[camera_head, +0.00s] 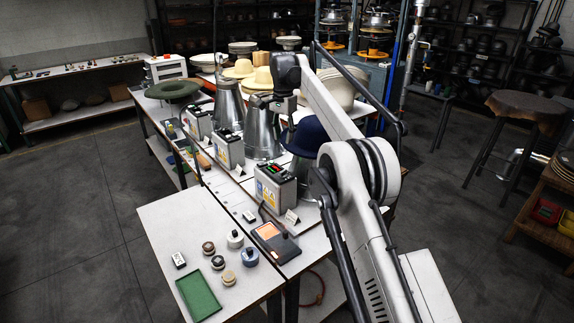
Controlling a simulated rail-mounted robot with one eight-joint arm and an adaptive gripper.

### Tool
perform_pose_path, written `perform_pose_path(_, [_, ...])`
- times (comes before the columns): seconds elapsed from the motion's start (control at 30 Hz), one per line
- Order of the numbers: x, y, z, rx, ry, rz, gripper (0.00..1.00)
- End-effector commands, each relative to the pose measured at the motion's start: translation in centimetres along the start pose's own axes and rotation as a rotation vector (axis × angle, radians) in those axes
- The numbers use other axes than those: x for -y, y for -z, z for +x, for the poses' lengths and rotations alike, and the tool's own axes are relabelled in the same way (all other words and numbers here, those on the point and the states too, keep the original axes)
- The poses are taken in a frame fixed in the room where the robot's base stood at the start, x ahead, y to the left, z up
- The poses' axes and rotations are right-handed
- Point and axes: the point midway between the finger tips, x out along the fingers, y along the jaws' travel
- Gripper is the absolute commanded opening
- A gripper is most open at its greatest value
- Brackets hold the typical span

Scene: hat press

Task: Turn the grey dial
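Several small round knob-like pieces stand on the near light table. A pale grey-white one (235,239) stands at the back, and a blue-grey one (250,257) stands just in front and right of it. Which of these is the grey dial is hard to tell at this size.
A green mat (198,296) lies at the near table's front left. A dark device with an orange panel (272,238) lies right of the knobs. Control boxes (275,187), metal cones (262,135) and a dark blue hat (307,136) crowd the table behind. Floor on the left is clear.

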Motion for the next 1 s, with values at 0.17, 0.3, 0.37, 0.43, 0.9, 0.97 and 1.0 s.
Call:
perform_pose_path(0.17, [0.3, -0.1, 0.8, 0.004, -0.005, 0.006, 0.28])
perform_pose_path(0.3, [0.3, -0.1, 2.0, 0.004, -0.005, 0.006, 0.28])
perform_pose_path(0.37, [0.3, -0.1, 2.7, 0.004, -0.005, 0.006, 0.28])
perform_pose_path(0.43, [0.3, -0.1, 3.7, 0.004, -0.005, 0.006, 0.28])
perform_pose_path(0.9, [0.2, -0.1, 11.8, 0.004, -0.005, 0.006, 0.28])
perform_pose_path(0.97, [0.2, -0.1, 12.5, 0.004, -0.005, 0.006, 0.28])
perform_pose_path(1.0, [0.2, -0.1, 12.9, 0.004, -0.005, 0.006, 0.28])
